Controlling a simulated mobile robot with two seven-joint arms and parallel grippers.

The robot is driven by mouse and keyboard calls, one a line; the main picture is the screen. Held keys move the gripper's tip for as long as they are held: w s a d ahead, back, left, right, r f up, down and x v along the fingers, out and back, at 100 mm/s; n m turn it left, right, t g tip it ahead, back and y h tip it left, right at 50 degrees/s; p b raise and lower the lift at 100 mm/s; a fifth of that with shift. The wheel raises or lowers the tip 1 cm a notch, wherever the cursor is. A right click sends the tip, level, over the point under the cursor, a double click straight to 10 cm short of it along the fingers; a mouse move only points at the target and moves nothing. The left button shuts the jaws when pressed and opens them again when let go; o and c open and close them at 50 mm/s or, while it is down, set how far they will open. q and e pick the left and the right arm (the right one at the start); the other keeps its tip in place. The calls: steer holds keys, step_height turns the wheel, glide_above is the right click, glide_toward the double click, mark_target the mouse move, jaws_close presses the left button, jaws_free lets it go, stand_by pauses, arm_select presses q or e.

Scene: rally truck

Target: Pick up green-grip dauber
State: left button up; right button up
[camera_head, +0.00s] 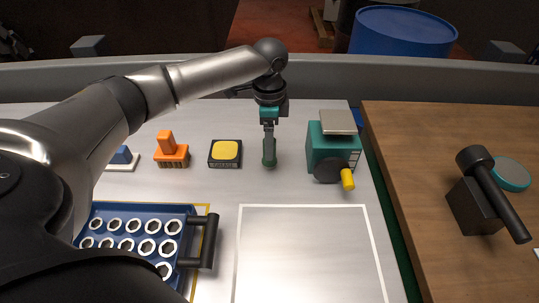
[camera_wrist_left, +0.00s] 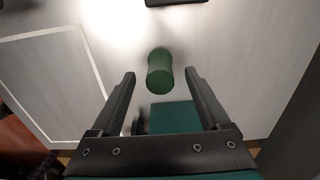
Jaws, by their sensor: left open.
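The green-grip dauber (camera_head: 269,153) stands upright on the pale table, directly below my left gripper (camera_head: 268,131). In the left wrist view the green grip (camera_wrist_left: 160,74) shows as a rounded cylinder between the open fingertips, with space on both sides. The left gripper is open and points down at it. I cannot tell how far the fingers reach down along the grip. My right gripper is in neither view.
A teal device (camera_head: 333,146) with a yellow knob stands close to the right of the dauber. A yellow-topped pad (camera_head: 225,153) and an orange stamp (camera_head: 171,151) are left. A blue tray (camera_head: 186,212) with several rings and a white-outlined square (camera_head: 305,255) lie in front.

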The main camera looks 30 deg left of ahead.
arm_select(q)
steer(key=shift+f, duration=0.45)
steer(key=shift+c, duration=0.2)
steer(key=shift+r, duration=0.1)
jaws_close()
